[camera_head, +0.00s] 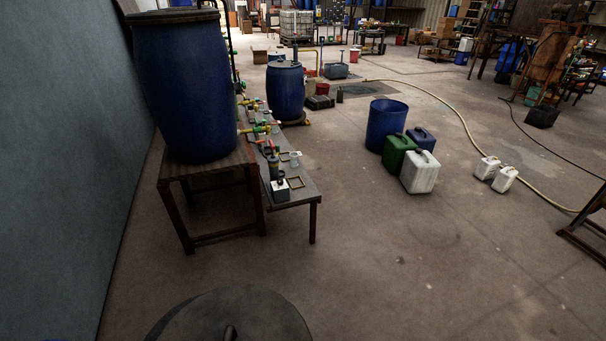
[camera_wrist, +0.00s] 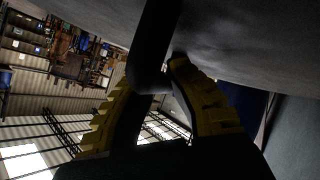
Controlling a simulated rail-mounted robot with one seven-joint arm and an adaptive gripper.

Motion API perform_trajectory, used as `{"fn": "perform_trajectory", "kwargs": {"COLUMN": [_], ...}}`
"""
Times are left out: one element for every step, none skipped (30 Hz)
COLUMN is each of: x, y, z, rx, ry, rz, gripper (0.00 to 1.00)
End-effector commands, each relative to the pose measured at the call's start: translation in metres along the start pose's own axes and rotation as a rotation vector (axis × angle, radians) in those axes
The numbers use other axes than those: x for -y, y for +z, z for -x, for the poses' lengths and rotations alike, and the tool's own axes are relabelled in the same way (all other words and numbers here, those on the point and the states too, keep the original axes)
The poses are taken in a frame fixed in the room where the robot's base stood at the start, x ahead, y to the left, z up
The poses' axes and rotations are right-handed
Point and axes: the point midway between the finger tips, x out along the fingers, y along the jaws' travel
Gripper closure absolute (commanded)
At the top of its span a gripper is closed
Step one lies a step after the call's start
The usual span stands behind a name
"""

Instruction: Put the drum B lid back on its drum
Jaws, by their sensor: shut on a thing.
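In the wrist view my gripper (camera_wrist: 150,92) has its yellow-padded fingers on either side of a dark bent bar, and it is shut on this bar as a handle. The bar runs up to a broad grey surface (camera_wrist: 240,45), which looks like the lid. In the head view a dark round lid (camera_head: 240,308) with a short dark handle shows at the bottom edge, partly cut off. My gripper is not visible there. A large blue drum (camera_head: 185,90) with a dark top stands on the wooden stand at left. No drum label is readable, so I cannot tell which is drum B.
A low bench (camera_head: 295,185) with small fittings stands beside the wooden stand (camera_head: 210,172). A second blue drum (camera_head: 285,90) is behind it. An open blue drum (camera_head: 384,128), a green can (camera_head: 396,152) and a white can (camera_head: 420,173) stand mid-floor. Foreground floor right is clear.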

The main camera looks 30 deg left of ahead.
Motion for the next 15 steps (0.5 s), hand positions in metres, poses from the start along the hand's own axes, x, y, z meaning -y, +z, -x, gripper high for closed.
{"fn": "perform_trajectory", "kwargs": {"x": [-0.016, -0.024, -0.036, -0.046, -0.057, -0.071, -0.082, -0.093, -0.107, -0.117, -0.125, -0.136, -0.142, -0.147, -0.154], "y": [0.011, 0.019, 0.030, 0.041, 0.052, 0.069, 0.082, 0.096, 0.115, 0.129, 0.142, 0.158, 0.168, 0.179, 0.190], "z": [-0.007, -0.011, -0.017, -0.022, -0.026, -0.032, -0.036, -0.040, -0.044, -0.047, -0.049, -0.051, -0.052, -0.052, -0.053], "rx": [0.022, 0.035, 0.055, 0.071, 0.087, 0.111, 0.129, 0.144, 0.165, 0.177, 0.188, 0.198, 0.204, 0.211, 0.216], "ry": [0.031, 0.048, 0.074, 0.094, 0.115, 0.144, 0.166, 0.187, 0.213, 0.229, 0.243, 0.259, 0.267, 0.275, 0.284], "rz": [-0.019, -0.031, -0.050, -0.064, -0.079, -0.100, -0.115, -0.132, -0.151, -0.163, -0.173, -0.186, -0.193, -0.199, -0.205], "gripper": [1.00, 1.00, 1.00, 1.00, 1.00, 1.00, 1.00, 1.00, 1.00, 1.00, 1.00, 1.00, 1.00, 1.00, 1.00]}}
